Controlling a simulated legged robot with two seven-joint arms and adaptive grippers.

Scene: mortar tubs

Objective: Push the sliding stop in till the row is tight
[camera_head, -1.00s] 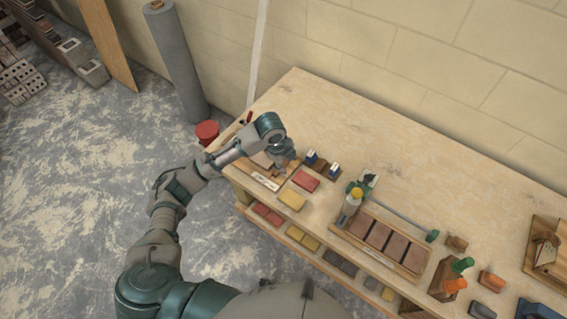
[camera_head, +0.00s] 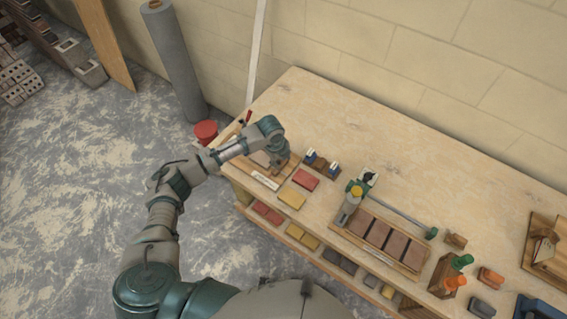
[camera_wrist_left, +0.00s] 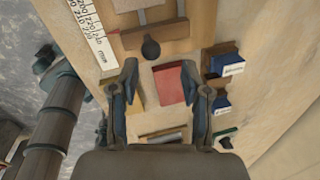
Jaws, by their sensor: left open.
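In the left wrist view a brown wooden bar (camera_wrist_left: 184,30) with a dark round knob (camera_wrist_left: 151,48) lies across a wooden frame; it looks like the sliding stop. A pale strip with numbers (camera_wrist_left: 92,32) runs along the frame's left side. In the head view the frame (camera_head: 241,166) is at the bench's left end, partly hidden by my arm. My left gripper (camera_head: 280,160) is over its near right part. The left jaws (camera_wrist_left: 159,78) are open and empty, with the knob beyond the fingertips. How tight the row is cannot be told.
A red block (camera_head: 305,180) and a yellow block (camera_head: 292,200) lie beside the frame. Blue-and-white items (camera_head: 321,163) stand behind them. A tray of brown tiles (camera_head: 398,245) and a green-and-grey tool (camera_head: 355,195) are further right. The back of the bench (camera_head: 400,140) is clear.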

